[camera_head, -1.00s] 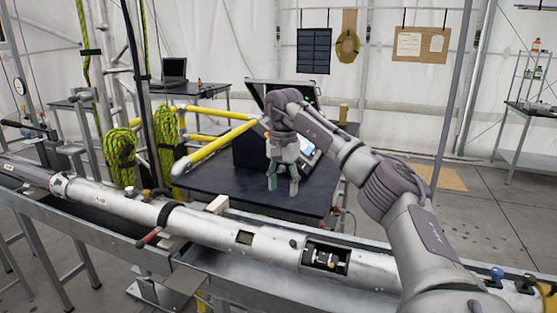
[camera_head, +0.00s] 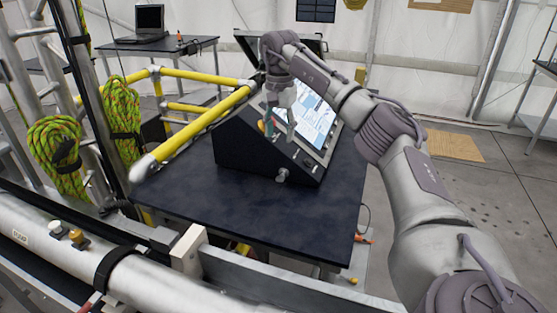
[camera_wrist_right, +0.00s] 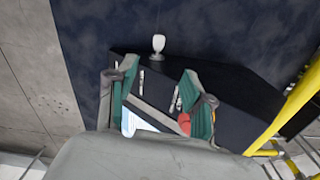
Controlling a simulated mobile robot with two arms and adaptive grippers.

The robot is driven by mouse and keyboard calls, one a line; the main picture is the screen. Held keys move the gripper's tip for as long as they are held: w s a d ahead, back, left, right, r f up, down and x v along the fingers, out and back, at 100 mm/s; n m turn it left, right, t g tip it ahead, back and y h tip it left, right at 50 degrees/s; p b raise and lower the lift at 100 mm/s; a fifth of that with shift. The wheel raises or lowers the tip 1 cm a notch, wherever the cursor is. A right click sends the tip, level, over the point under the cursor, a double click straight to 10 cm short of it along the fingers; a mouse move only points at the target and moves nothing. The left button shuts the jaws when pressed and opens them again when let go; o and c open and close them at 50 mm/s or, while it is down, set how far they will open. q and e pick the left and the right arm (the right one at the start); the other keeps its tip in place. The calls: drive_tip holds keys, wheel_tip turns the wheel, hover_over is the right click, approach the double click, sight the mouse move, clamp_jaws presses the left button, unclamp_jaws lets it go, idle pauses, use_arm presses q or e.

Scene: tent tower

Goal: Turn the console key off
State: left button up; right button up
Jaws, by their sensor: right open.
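The black console (camera_head: 240,150) stands on a dark table, its lit screen (camera_head: 316,112) tilted up. A small silver key (camera_head: 282,175) sticks out low on the console's front face. It also shows in the right wrist view (camera_wrist_right: 158,44), beyond the fingertips and apart from them. My right gripper (camera_head: 280,133) is open and empty, pointing down in front of the console panel, just above the key. Its two teal-padded fingers show in the right wrist view (camera_wrist_right: 158,72), spread apart. My left gripper is not in view.
The dark table top (camera_head: 230,220) is clear in front of the console. Yellow rails (camera_head: 195,130) run along its left side. A silver tube (camera_head: 135,280) lies in the foreground. Green ropes (camera_head: 55,155) hang at the left. A red thing (camera_wrist_right: 184,120) shows beside one finger.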

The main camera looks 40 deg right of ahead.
hover_over(279, 179)
wheel_tip(279, 179, down, 4)
drive_tip(key=f, duration=0.1)
wheel_tip(279, 179, down, 7)
drive_tip(key=shift+s+f+p, duration=0.1)
drive_tip(key=shift+p, duration=0.75)
drive_tip(key=shift+f, duration=0.6)
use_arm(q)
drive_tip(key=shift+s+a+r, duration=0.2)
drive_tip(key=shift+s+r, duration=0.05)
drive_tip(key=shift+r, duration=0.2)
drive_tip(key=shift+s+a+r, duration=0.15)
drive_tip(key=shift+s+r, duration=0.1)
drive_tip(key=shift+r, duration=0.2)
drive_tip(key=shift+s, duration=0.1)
use_arm(e)
drive_tip(key=shift+c, duration=0.9)
clamp_jaws()
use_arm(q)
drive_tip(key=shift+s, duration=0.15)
